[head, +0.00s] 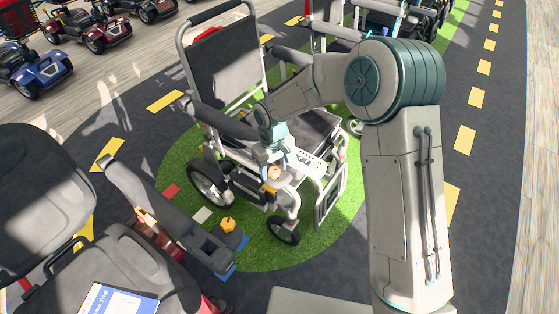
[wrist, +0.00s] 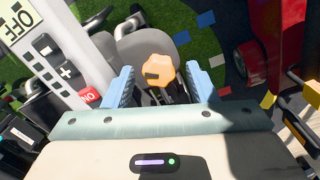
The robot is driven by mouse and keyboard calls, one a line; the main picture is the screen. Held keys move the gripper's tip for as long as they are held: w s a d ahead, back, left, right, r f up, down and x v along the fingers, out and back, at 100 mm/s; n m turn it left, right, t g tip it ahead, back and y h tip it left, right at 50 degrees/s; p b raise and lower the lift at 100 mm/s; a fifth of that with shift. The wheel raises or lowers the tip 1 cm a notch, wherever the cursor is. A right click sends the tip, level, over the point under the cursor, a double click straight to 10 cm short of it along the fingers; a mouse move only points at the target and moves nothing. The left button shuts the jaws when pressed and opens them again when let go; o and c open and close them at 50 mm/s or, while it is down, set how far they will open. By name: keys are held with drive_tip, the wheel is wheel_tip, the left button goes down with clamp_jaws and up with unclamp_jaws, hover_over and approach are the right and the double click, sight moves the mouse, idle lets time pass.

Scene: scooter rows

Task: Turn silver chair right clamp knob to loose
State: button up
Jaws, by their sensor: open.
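The silver chair (head: 228,62) is a wheelchair with a dark seat and back, standing in the middle of the head view. An orange lobed knob (wrist: 158,70) with a dark mark on it shows in the wrist view; in the head view it is small (head: 273,172) at the chair's front, just below my gripper. My gripper (wrist: 160,84) is open. Its two blue fingers stand to the left and right of the knob, with gaps on both sides. I cannot tell whether the fingertips reach down to the knob's depth. In the head view my gripper (head: 274,158) partly covers this area.
A white panel (wrist: 60,72) with buttons and a red label lies close left of my gripper in the wrist view. A dark seat with an armrest (head: 165,205) and another orange knob (head: 228,224) stands at the front left. Scooters (head: 32,75) are parked at the back left.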

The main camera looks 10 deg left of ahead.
sight(274, 170)
drive_tip(key=m+b, duration=0.1)
drive_tip(key=m, duration=0.4)
drive_tip(key=shift+f+b, duration=0.1)
drive_tip(key=shift+b, duration=0.3)
drive_tip(key=m+b, duration=0.1)
drive_tip(key=m, duration=0.4)
wheel_tip(274, 170, up, 15)
drive_tip(key=m+p, duration=0.1)
drive_tip(key=p, duration=0.1)
drive_tip(key=s+d+r+p, duration=0.2)
drive_tip(key=d+r+p, duration=0.1)
drive_tip(key=d+r, duration=0.2)
drive_tip(key=s+d+r+t+p, duration=0.1)
drive_tip(key=s+d+r+p, duration=0.2)
drive_tip(key=d+r, duration=0.3)
drive_tip(key=d, duration=0.4)
drive_tip(key=shift+r+n+p, duration=0.2)
drive_tip(key=shift+n+p, duration=0.1)
drive_tip(key=shift+n, duration=0.1)
drive_tip(key=shift+d, duration=0.1)
